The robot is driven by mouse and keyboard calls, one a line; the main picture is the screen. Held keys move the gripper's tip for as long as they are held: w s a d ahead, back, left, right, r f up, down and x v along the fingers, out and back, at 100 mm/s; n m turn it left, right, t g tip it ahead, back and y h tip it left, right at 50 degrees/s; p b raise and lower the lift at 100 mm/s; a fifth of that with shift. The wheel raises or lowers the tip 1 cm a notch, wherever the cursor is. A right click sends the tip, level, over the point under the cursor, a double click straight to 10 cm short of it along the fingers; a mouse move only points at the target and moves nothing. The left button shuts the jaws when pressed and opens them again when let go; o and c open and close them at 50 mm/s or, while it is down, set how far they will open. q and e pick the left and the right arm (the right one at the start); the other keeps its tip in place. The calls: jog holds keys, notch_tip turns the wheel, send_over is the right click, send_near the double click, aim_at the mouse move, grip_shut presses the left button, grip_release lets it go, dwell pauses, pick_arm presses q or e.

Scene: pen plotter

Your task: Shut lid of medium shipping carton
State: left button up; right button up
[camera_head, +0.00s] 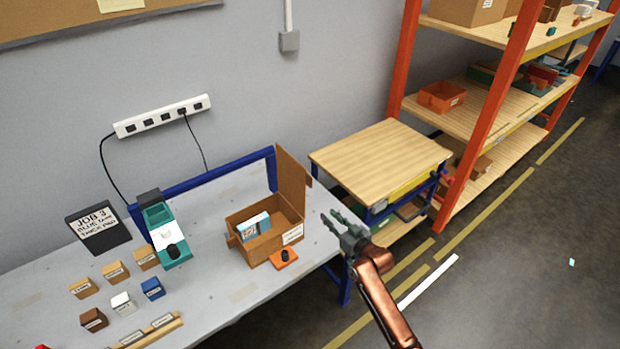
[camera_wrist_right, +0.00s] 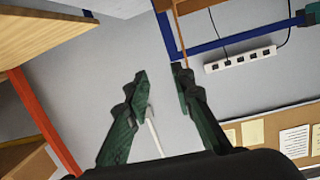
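The cardboard carton (camera_head: 263,227) stands on the grey workbench with its lid (camera_head: 291,181) raised upright at the back right side. A blue and white box (camera_head: 253,225) sits inside the carton. My right gripper (camera_head: 336,222) is right of the carton, near the bench's right end, apart from the carton and lid. In the right wrist view its two dark green fingers (camera_wrist_right: 163,78) are spread with nothing between them. A thin brown edge (camera_wrist_right: 179,35), perhaps the lid, shows beyond the right finger. My left gripper is not in view.
An orange block with a black knob (camera_head: 284,258) sits in front of the carton. A teal device (camera_head: 167,235) and several small labelled blocks (camera_head: 115,271) stand to the left. A wooden-topped cart (camera_head: 380,158) stands behind my right gripper, beside orange shelving (camera_head: 482,125).

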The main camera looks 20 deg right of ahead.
jog(key=n+t+y, duration=0.1)
jog(key=t+y, duration=0.1)
send_near(310, 179)
jog(key=w, duration=0.3)
jog(key=x, duration=0.4)
jog(key=p+x, duration=0.1)
jog(key=x, duration=0.1)
jog(key=shift+w+a+f, duration=0.3)
jog(key=shift+a+f, duration=0.05)
jog(key=shift+a, duration=0.1)
jog(key=shift+w+a, duration=0.2)
jog(key=shift+w, duration=0.4)
jog(key=shift+c, duration=0.4)
jog(key=shift+f, duration=0.1)
grip_shut()
jog(key=shift+d, duration=0.1)
